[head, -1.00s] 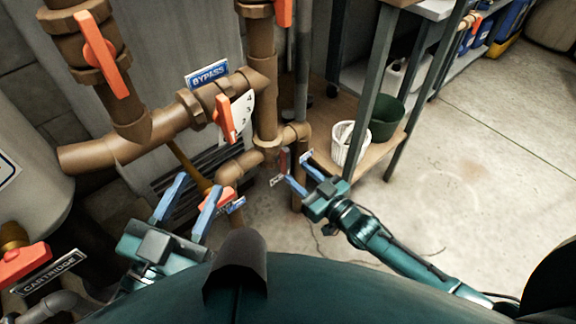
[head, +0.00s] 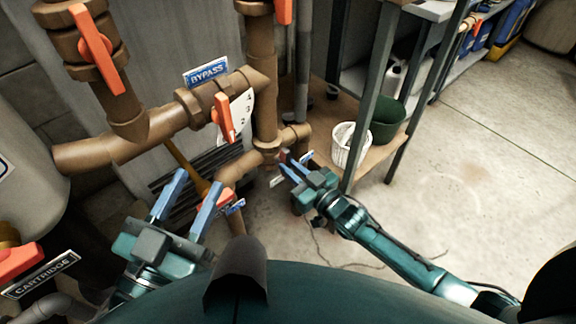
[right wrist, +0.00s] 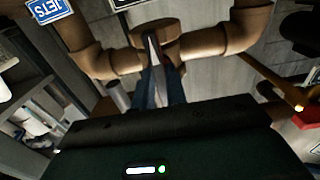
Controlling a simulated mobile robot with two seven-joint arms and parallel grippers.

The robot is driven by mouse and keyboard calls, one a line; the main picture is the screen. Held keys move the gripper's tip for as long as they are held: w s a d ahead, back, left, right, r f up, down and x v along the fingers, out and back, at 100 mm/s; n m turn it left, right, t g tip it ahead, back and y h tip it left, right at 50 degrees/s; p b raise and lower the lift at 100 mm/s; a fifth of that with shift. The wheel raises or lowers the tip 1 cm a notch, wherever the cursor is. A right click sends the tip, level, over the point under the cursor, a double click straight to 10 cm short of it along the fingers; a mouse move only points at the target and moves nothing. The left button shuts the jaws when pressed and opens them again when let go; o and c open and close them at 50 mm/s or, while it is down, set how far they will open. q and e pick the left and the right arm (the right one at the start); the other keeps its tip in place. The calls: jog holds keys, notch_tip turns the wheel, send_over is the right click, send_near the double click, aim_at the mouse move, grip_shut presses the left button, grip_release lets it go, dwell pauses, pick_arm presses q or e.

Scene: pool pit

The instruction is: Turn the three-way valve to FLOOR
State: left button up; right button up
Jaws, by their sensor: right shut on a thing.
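The three-way valve is among the brown pipes low in the middle of the head view; its round cap (right wrist: 154,32) shows in the right wrist view, with a pipe to each side. My right gripper (head: 294,163) is at the valve, its blue fingers close together. In the right wrist view the fingers (right wrist: 158,82) are shut on the valve's handle, which they mostly hide. A blue JETS sign (right wrist: 48,10) is at upper left there. I cannot read which label the handle points to. My left gripper (head: 195,184) is open and empty, left of the valve.
A BYPASS sign (head: 206,72) and an orange handle (head: 223,118) sit on the pipes above. A shelf with a white basket (head: 349,145) and green bucket (head: 388,121) stands right. The concrete floor (head: 450,200) is clear.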

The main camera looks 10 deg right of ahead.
grip_shut()
jog(key=m, duration=0.3)
jog(key=shift+p, duration=0.3)
jog(key=m, duration=0.2)
jog(key=shift+m, duration=0.3)
jog(key=m+b, duration=0.3)
jog(key=m, duration=1)
jog(key=o, duration=0.8)
grip_release()
jog(key=shift+c, duration=0.2)
